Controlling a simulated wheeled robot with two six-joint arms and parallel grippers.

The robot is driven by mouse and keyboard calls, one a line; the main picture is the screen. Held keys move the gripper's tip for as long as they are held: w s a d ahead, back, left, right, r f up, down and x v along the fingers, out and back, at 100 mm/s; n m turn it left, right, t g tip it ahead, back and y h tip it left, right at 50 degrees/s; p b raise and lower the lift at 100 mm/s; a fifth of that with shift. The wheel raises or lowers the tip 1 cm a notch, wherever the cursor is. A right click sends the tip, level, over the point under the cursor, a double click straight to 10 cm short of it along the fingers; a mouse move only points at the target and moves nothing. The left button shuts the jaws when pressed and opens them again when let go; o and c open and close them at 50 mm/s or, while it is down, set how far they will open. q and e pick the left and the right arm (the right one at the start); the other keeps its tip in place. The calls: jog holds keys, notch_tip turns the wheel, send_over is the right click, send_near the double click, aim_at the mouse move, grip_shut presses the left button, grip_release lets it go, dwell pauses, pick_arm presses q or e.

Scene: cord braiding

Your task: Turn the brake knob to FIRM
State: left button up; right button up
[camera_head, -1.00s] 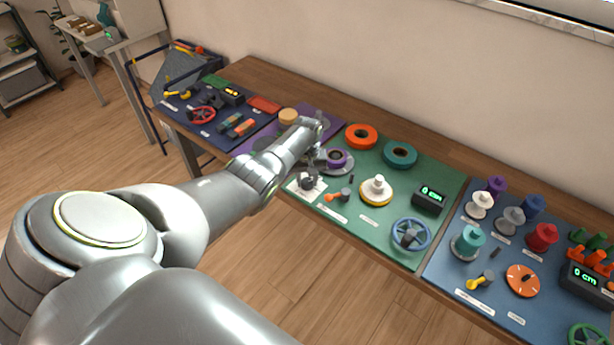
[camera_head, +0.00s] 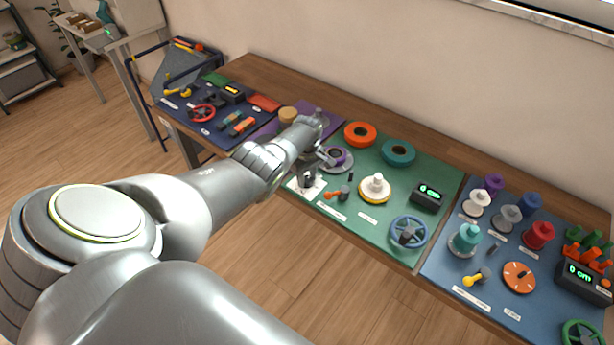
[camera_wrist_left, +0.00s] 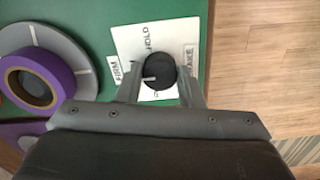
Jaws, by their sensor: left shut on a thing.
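The brake knob (camera_wrist_left: 158,70) is a round black knob on a white plate (camera_wrist_left: 128,38) in the left wrist view. Its short white mark points left, a little below the FIRM label (camera_wrist_left: 117,72). A HOLD label (camera_wrist_left: 150,40) is above the knob and a BRAKE label (camera_wrist_left: 189,62) is to its right. Another label below is mostly covered. My left gripper (camera_wrist_left: 159,80) has a finger on each side of the knob and is shut on it.
A grey disc with a purple ring (camera_wrist_left: 45,78) lies left of the knob. On the green mat (camera_head: 340,222) stand an orange-handled part (camera_head: 337,194), a white-and-yellow spool (camera_head: 376,188), a blue handwheel (camera_head: 408,231) and a display (camera_head: 428,197). The table's front edge is close.

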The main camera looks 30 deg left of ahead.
aim_at(307, 179)
dwell(0.4)
pick_arm(q)
jog(key=o, duration=1)
notch_tip(307, 179, up, 7)
jog(key=p, duration=0.3)
jog(key=shift+f, duration=0.15)
notch_tip(307, 179, up, 11)
jog(key=shift+f, duration=0.15)
